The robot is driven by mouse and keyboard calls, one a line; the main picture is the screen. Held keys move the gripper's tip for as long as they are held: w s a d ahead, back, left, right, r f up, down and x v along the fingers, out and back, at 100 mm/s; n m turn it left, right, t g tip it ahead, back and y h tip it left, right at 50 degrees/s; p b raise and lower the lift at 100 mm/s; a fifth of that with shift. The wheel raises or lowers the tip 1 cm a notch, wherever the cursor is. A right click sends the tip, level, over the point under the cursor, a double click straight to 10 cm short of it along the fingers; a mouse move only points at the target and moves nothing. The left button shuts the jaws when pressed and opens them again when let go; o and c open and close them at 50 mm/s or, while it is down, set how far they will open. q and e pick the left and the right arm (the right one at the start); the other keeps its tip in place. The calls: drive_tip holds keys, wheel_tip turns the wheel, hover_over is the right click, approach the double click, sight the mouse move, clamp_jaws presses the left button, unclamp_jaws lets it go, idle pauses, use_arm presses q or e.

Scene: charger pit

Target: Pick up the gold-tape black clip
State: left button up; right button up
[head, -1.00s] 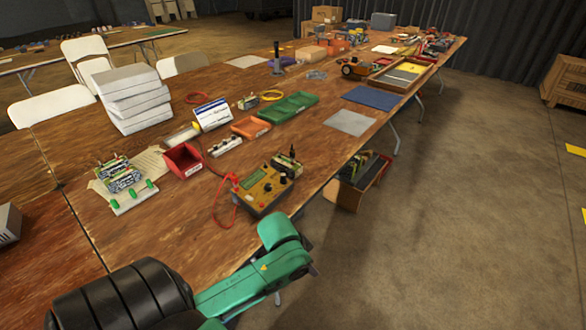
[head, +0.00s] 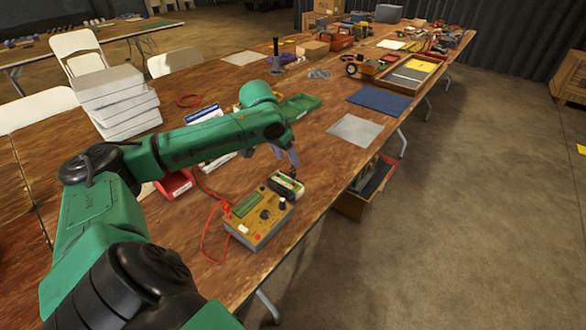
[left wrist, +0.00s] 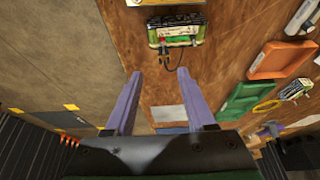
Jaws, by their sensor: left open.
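My left gripper (head: 286,158) is open and empty above the table, just behind the yellow meter box (head: 258,216). In the left wrist view its two purple fingers (left wrist: 162,74) are spread wide. A battery pack (head: 288,186) with a pale top sits behind the meter, close below the gripper; it also shows in the left wrist view (left wrist: 192,37), beyond the fingertips. A small dark clip (left wrist: 162,48) with a short looping black lead hangs at its edge, beside a red part. Gold tape on it is too small to make out. My right gripper is not in view.
A red lead (head: 206,232) loops left of the meter. A red bin (head: 176,186) is partly hidden by my left arm. A green tray (head: 300,106) stands farther back, and a grey mat (head: 355,130) lies to the right. An open box (head: 352,204) stands below the table edge.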

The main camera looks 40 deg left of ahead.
sight(292, 170)
use_arm(q)
drive_tip(key=x, duration=0.4)
drive_tip(key=shift+w+a, duration=0.1)
drive_tip(key=shift+a, duration=0.15)
drive_tip(key=x, duration=0.4)
drive_tip(key=shift+a+f, duration=0.15)
drive_tip(key=shift+f, duration=0.1)
drive_tip(key=shift+w+f, duration=0.15)
drive_tip(key=shift+f, duration=0.2)
drive_tip(key=shift+w+f, duration=0.1)
drive_tip(key=shift+f, duration=0.1)
drive_tip(key=c, duration=0.8)
clamp_jaws()
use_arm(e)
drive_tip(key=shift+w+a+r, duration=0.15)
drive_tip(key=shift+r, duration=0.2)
